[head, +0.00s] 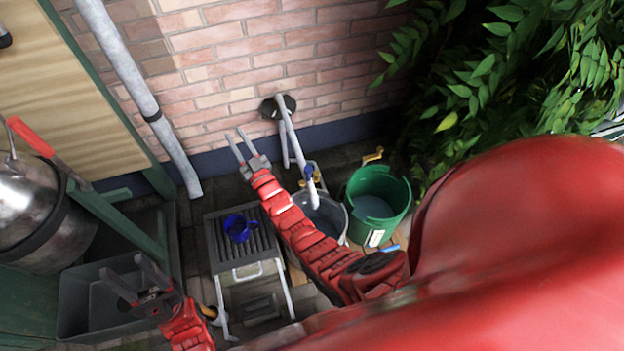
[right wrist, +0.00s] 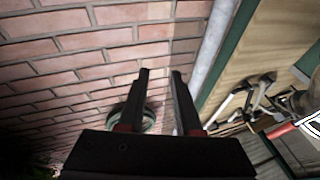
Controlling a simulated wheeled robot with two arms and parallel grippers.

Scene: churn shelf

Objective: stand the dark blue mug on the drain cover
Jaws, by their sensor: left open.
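The dark blue mug (head: 238,229) sits on the grey slatted top (head: 222,260) of a small stand with pale legs, left of centre in the head view. Its handle points right. A small dark ribbed panel (head: 261,308) shows low, below the stand's front edge; I cannot tell whether it is the drain cover. My left gripper (head: 121,265) is open and empty, left of and nearer than the mug. My right gripper (head: 235,134) is open and empty, raised beyond the mug towards the brick wall. In the right wrist view its fingers (right wrist: 160,71) stand apart with nothing between them.
A grey tub (head: 75,300) is at lower left, below a metal churn (head: 35,215). A grey bucket (head: 325,220) under a tap pipe and a green bucket (head: 389,187) stand right of the stand. A downpipe (head: 125,75) runs along the brick wall (head: 230,50).

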